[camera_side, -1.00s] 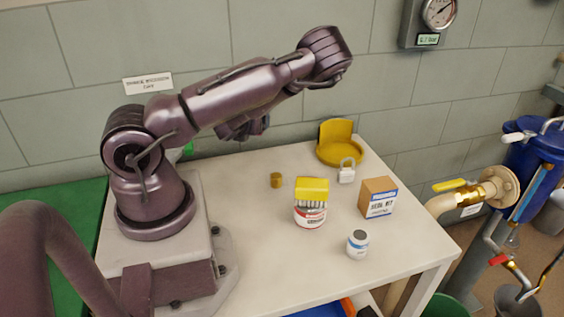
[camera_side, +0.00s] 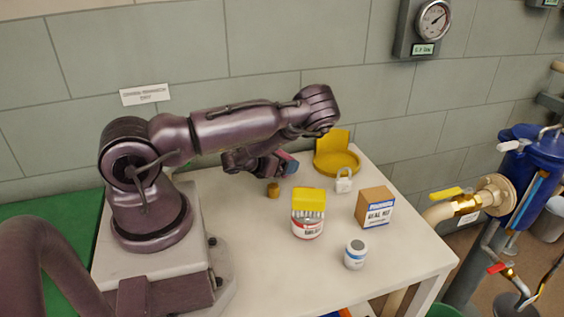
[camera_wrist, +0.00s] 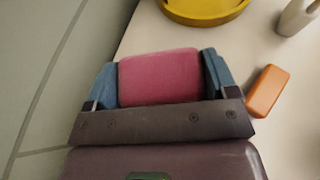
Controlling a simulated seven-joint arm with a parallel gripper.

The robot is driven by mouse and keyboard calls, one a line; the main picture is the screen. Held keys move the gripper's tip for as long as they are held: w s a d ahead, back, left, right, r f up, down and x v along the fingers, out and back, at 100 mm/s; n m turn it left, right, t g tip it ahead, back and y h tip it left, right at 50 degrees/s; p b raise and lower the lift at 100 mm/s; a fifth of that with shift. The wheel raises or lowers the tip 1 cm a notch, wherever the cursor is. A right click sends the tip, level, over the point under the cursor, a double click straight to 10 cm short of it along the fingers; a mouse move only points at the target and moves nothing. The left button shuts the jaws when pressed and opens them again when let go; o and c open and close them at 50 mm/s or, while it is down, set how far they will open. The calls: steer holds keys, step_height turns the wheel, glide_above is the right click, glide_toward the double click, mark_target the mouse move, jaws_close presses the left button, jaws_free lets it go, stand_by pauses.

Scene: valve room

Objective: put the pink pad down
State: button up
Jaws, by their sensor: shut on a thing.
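The pink pad (camera_wrist: 160,77) is held between the two blue fingers of my gripper (camera_wrist: 161,80) in the wrist view. The fingers press on its left and right ends. In the side view my gripper (camera_side: 287,164) is above the back part of the white table (camera_side: 245,235), left of the yellow round holder (camera_side: 338,163). The pad is mostly hidden there by the gripper and too small to make out well. It appears held clear of the table.
The left front is clear.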

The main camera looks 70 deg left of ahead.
steer(key=shift+f, duration=0.2)
steer(key=shift+f, duration=0.1)
steer(key=o, duration=0.8)
steer(key=shift+s+d+r, duration=0.1)
steer(key=shift+s+r, duration=0.1)
steer(key=shift+s, duration=0.05)
steer(key=v, duration=0.7)
